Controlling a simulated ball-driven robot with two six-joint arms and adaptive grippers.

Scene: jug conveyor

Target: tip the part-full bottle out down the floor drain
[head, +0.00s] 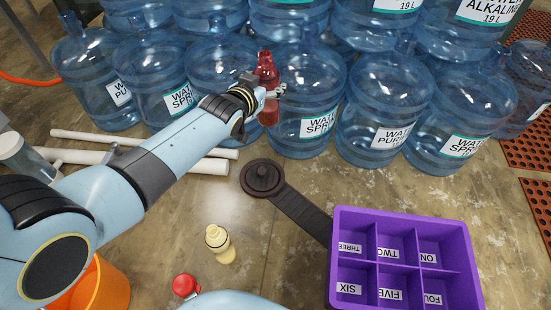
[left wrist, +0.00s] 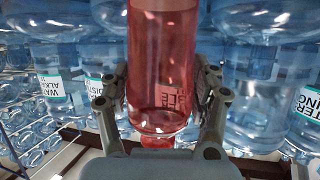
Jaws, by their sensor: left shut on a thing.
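A red see-through bottle (head: 267,72) stands out against the blue jugs in the head view, roughly upright with its narrower end up. My left gripper (head: 270,91) is shut around its middle. In the left wrist view, the fingers of my left gripper (left wrist: 163,98) close on both sides of the red bottle (left wrist: 162,60). Its fill level is not clear. A round dark drain cover (head: 262,177) with a dark strip running from it lies on the floor, nearer me than the held bottle. My right gripper is not in view.
Stacked blue water jugs (head: 305,125) fill the back. A purple six-compartment crate (head: 400,214) stands at right. White pipes (head: 90,156) lie left, near an orange bucket (head: 105,287). Floor around the drain is mostly clear.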

